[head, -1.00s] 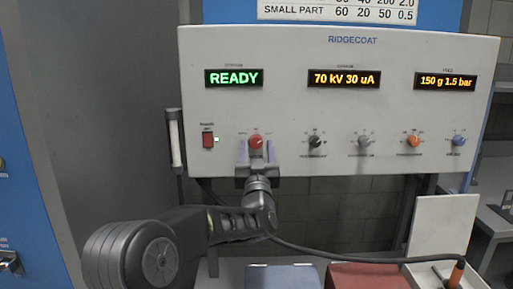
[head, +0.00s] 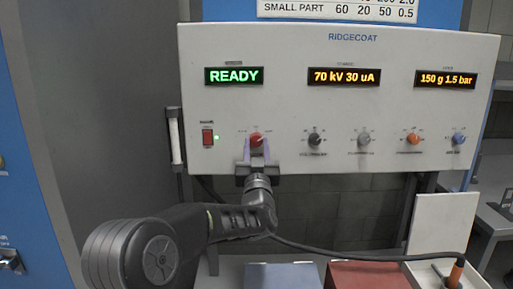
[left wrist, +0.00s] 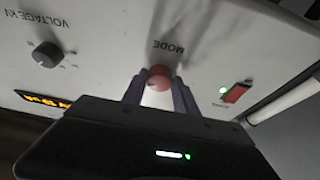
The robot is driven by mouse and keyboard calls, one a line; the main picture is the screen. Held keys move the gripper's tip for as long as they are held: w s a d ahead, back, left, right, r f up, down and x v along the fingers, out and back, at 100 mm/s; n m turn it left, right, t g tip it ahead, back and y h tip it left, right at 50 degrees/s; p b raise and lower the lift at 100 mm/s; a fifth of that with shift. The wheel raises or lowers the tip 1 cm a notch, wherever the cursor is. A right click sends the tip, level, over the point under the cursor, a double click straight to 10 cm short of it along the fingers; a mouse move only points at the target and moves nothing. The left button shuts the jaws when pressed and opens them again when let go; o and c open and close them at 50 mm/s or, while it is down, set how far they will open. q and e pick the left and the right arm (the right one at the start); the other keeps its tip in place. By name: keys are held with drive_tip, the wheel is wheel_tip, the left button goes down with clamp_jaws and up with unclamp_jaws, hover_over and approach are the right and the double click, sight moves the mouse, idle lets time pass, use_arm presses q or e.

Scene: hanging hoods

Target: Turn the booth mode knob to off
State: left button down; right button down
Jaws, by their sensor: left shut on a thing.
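The red mode knob (head: 257,138) is on the lower left of the white RIDGECOAT panel (head: 300,110). My left gripper (head: 257,148) reaches up to it from below and is shut on the knob. In the left wrist view the two fingers stand on either side of the red knob (left wrist: 159,77), below the upside-down word MODE. The knob's pointer is too small to read. The display above (head: 234,76) reads READY in green. My right gripper is not in view.
A red switch (head: 208,137) with a lit green lamp is left of the knob. Black, grey, orange and blue knobs line the panel to the right, the black one (head: 315,139) nearest. A blue box (head: 283,277) and a red box (head: 365,275) lie below.

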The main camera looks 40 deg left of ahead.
use_arm(q)
drive_tip(key=shift+d+f+n+g+y+b, duration=0.15)
drive_tip(key=shift+n+g+y+b, duration=0.25)
drive_tip(key=shift+n+b, duration=0.7)
drive_tip(key=n+g+y+b, duration=0.1)
drive_tip(key=n+b, duration=0.1)
drive_tip(key=shift+w+f+n+b, duration=0.1)
drive_tip(key=shift+w+n+b, duration=0.05)
drive_tip(key=shift+n+b, duration=0.25)
drive_tip(key=n+g+b, duration=0.1)
drive_tip(key=n, duration=0.1)
drive_tip(key=shift+d+n+y, duration=0.1)
drive_tip(key=shift+n+y, duration=0.2)
drive_tip(key=n+g, duration=0.1)
drive_tip(key=n, duration=0.1)
drive_tip(key=n+g+b, duration=0.1)
drive_tip(key=shift+w+d+r+n+y, duration=0.1)
drive_tip(key=shift+r+n+y, duration=0.2)
drive_tip(key=shift+n+y, duration=0.1)
drive_tip(key=shift+r+n+g, duration=0.1)
drive_tip(key=shift+n+g, duration=0.45)
drive_tip(key=shift+n, duration=0.65)
drive_tip(key=shift+r+n+g, duration=0.1)
drive_tip(key=shift+n+g, duration=0.45)
drive_tip(key=shift+n, duration=0.65)
